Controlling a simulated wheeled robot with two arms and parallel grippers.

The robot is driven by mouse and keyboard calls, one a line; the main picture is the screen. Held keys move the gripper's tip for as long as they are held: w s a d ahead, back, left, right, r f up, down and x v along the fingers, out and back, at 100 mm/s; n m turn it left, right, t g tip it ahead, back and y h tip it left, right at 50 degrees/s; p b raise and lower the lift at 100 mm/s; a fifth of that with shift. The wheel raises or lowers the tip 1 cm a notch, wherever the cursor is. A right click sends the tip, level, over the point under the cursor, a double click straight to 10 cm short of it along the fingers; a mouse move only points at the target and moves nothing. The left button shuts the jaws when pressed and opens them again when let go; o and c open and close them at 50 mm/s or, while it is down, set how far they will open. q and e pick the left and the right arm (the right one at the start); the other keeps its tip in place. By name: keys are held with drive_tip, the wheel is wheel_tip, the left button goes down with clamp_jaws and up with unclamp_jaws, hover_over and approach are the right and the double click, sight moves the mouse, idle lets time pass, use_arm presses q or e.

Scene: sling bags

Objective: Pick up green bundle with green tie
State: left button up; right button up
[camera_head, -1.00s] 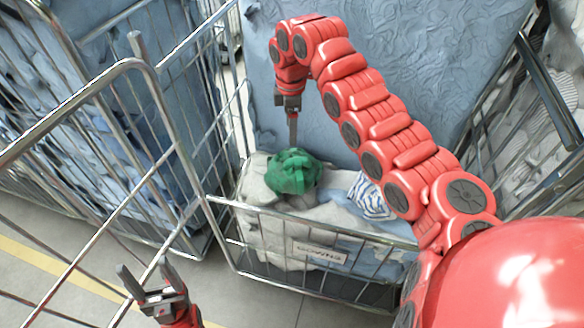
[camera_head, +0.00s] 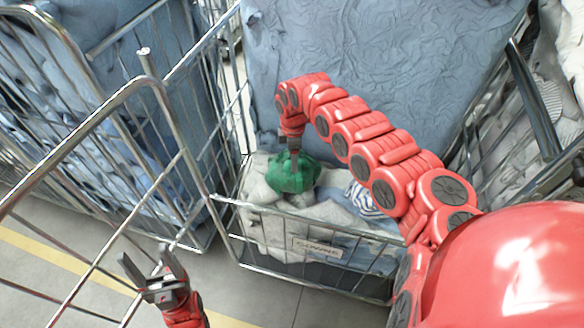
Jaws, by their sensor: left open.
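The green bundle (camera_head: 291,178) lies on pale cloth in the wire cart in the middle of the view. Its tie cannot be made out. My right gripper (camera_head: 294,158) points down from above, its fingers at the top of the bundle and overlapping it in the view. I cannot tell whether they are open or shut, or whether they touch it. My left gripper (camera_head: 147,262) is open and empty at the lower left, well apart from the bundle and outside the cart.
The wire cart (camera_head: 225,204) has a labelled front rail (camera_head: 317,247) and holds grey-white cloth and a blue-striped cloth (camera_head: 361,197). A large blue bag (camera_head: 385,70) rises behind. Another wire cage with blue fabric (camera_head: 125,85) stands at left. Floor shows at lower left.

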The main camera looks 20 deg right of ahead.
clamp_jaws()
idle(1.4)
